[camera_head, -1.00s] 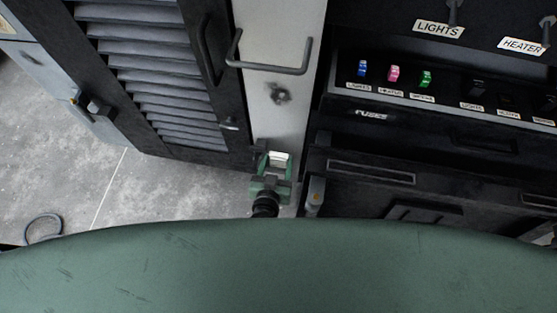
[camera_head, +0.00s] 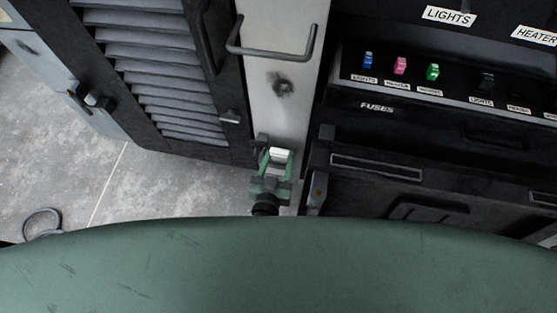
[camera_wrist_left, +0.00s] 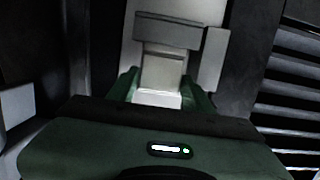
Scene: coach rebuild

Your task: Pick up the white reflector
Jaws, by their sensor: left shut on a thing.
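The white reflector (camera_head: 280,154) is a small pale block between the green fingers of my left gripper (camera_head: 278,160), low in front of the light grey panel. In the left wrist view the white reflector (camera_wrist_left: 158,98) shows bright between the fingertips of my left gripper (camera_wrist_left: 160,96), which is shut on it. A grey block-like fitting (camera_wrist_left: 168,32) lies just beyond it on the pale panel. Whether the reflector touches that fitting cannot be told. My right gripper is not in view.
A louvred dark door (camera_head: 160,75) stands to the left. The light panel (camera_head: 285,110) carries a bar handle (camera_head: 270,54). A dark console with coloured fuses (camera_head: 400,66) is on the right. A cable loop (camera_head: 42,222) lies on the grey floor at left.

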